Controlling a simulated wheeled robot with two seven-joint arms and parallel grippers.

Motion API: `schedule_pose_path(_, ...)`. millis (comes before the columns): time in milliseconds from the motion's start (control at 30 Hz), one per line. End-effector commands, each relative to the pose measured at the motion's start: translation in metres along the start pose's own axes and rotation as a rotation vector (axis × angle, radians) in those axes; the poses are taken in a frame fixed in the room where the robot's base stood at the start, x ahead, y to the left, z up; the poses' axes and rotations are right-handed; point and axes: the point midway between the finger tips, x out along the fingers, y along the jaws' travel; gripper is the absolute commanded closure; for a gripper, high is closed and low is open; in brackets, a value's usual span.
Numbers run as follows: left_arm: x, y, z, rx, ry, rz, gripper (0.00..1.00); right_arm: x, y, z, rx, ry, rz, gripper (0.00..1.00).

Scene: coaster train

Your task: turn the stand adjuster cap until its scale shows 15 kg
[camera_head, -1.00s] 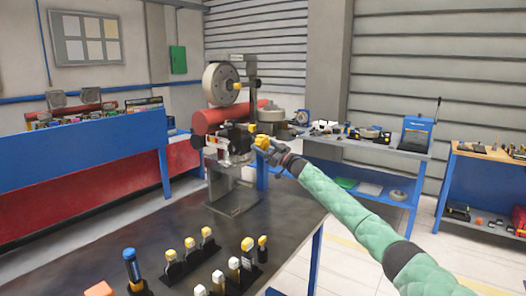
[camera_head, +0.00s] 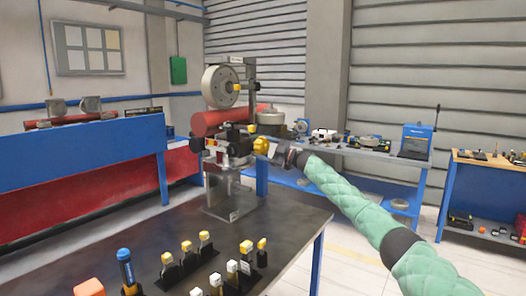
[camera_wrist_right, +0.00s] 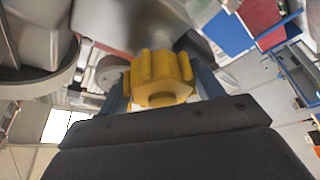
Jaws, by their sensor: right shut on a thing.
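The stand (camera_head: 222,196) rises from the far end of the dark table, with a grey wheel (camera_head: 220,86) near its top. A yellow knob-like cap (camera_head: 261,145) sits on the stand's right side. My right gripper (camera_head: 266,147) is shut on this cap. In the right wrist view the ribbed yellow cap (camera_wrist_right: 160,78) fills the space between the two fingers of my right gripper (camera_wrist_right: 162,90). I cannot read any scale. My left gripper is not in view.
Small yellow- and white-topped tools stand in holders (camera_head: 180,268) on the front of the dark table (camera_head: 150,250), beside a blue-handled tool (camera_head: 127,268) and an orange block (camera_head: 89,287). Blue benches (camera_head: 80,155) stand behind, and a red cylinder (camera_head: 210,122) is behind the stand.

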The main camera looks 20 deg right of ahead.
Motion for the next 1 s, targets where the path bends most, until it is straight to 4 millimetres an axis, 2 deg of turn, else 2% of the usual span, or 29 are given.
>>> schedule_pose_path(533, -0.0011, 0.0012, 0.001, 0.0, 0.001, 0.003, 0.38, -0.0001, -0.0006, 0.0005, -0.02, -0.001, -0.009, 0.56)
schedule_pose_path(567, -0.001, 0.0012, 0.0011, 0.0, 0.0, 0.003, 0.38, -0.0001, -0.0006, 0.0005, -0.02, -0.001, -0.009, 0.28)
schedule_pose_path(633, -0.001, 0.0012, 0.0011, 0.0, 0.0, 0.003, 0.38, -0.0002, -0.0005, 0.0005, -0.02, -0.001, -0.009, 0.14)
schedule_pose_path(1000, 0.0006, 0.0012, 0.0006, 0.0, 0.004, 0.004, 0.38, -0.0047, -0.0006, 0.0013, -0.021, -0.001, -0.008, 0.12)
